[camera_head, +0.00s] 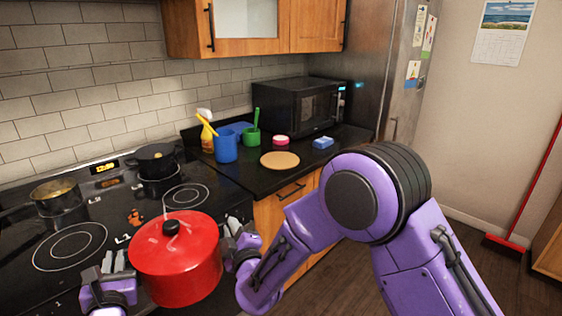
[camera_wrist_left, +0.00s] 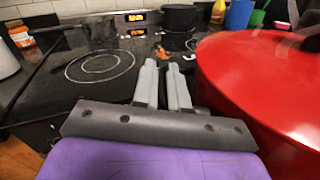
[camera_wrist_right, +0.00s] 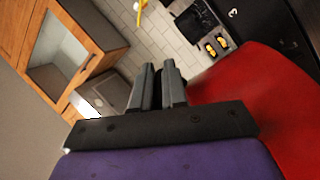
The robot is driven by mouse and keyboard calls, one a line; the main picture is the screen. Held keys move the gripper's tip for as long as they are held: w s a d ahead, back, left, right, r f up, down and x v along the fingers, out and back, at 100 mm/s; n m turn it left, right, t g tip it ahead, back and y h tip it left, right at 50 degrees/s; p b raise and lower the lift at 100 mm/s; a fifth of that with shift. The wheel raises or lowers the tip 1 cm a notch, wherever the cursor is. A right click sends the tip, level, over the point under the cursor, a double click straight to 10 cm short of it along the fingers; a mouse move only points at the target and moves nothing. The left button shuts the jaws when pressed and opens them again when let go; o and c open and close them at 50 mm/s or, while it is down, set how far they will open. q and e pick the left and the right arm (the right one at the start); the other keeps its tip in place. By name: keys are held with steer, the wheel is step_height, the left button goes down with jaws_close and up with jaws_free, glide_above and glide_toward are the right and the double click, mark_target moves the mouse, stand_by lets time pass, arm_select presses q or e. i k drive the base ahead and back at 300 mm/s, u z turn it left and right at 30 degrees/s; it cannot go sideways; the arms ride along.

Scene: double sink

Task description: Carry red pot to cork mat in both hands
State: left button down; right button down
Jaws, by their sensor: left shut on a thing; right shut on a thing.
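The red pot (camera_head: 172,268), with its red lid and black knob, is at the front of the stove in the head view. It stays upright; I cannot tell whether it is clear of the stovetop. My left gripper (camera_head: 120,266) is shut on its left side, and my right gripper (camera_head: 232,238) is shut on its right side. The gripped handles are hidden. The pot also fills the right of the left wrist view (camera_wrist_left: 262,85) and of the right wrist view (camera_wrist_right: 250,100). The round cork mat (camera_head: 280,160) lies bare on the dark counter, right of the stove.
A pan (camera_head: 56,196) and a dark pot (camera_head: 156,160) stand on the back of the stove.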

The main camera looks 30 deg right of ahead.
mark_target(280, 159)
steer(key=z, duration=2.45)
steer(key=i, duration=2.75)
steer(key=u, duration=2.55)
